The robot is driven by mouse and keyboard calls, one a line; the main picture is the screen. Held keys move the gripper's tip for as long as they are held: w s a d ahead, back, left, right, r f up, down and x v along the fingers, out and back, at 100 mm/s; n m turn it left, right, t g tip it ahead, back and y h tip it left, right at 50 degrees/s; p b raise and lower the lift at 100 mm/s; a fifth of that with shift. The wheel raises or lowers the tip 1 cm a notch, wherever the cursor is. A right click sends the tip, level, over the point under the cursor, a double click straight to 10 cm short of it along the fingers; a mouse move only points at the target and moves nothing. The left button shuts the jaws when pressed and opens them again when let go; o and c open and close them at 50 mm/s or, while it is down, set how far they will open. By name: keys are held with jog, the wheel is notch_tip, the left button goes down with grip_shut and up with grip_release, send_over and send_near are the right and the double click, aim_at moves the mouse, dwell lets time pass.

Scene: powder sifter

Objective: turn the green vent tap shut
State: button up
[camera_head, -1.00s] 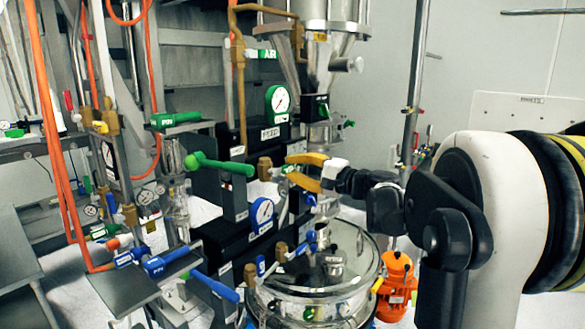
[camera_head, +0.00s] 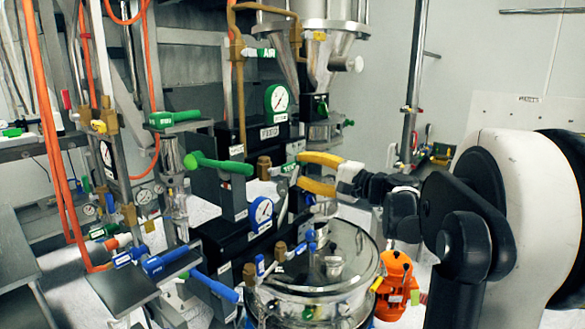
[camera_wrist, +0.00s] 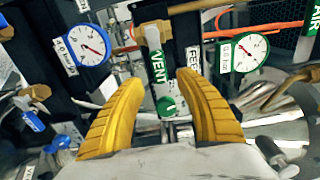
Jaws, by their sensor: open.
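The green vent tap (camera_head: 285,169) has a short green-and-white lever on a brass valve, in the middle of the head view. In the wrist view its lever (camera_wrist: 158,68), lettered VENT, points from the brass body down towards me and ends in a round green tip. My gripper (camera_head: 300,170) has yellow fingers and is open just right of the lever. In the wrist view the fingers (camera_wrist: 160,82) stand on either side of the lever, with space visible on both sides. I cannot tell how deep the lever sits between them.
A green-rimmed gauge (camera_head: 278,98) is above the tap and a blue-rimmed gauge (camera_head: 262,211) below it. A longer green lever (camera_head: 220,164) sticks out to the left.

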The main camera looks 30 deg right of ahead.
jog(key=v, duration=0.7)
jog(key=shift+s, duration=0.35)
jog(key=s+a+f+n+g+b, duration=0.25)
jog(key=a+f+g+b, duration=0.2)
jog(key=a+f, duration=0.6)
jog(key=s+a+f+n+g+b, duration=0.1)
jog(key=a+f+n+g+b, duration=0.2)
jog(key=a+f+b, duration=0.55)
jog(key=s+a+f+n+h+b, duration=0.2)
jog(key=s+f, duration=0.3)
jog(key=f, duration=0.3)
jog(key=s+a+f+n+g+h+b, duration=0.1)
jog(key=s+a+f+n+h+b, duration=0.1)
jog(key=f, duration=0.6)
jog(key=s+a+f+n+g+h+b, duration=0.1)
jog(key=s+a+f+n+b, duration=0.3)
jog(key=f, duration=0.5)
jog(key=s+h+b, duration=0.1)
jog(key=s+b, duration=0.1)
jog(key=s, duration=0.1)
jog(key=shift+s+a+n, duration=0.3)
jog(key=shift+a+n, duration=0.05)
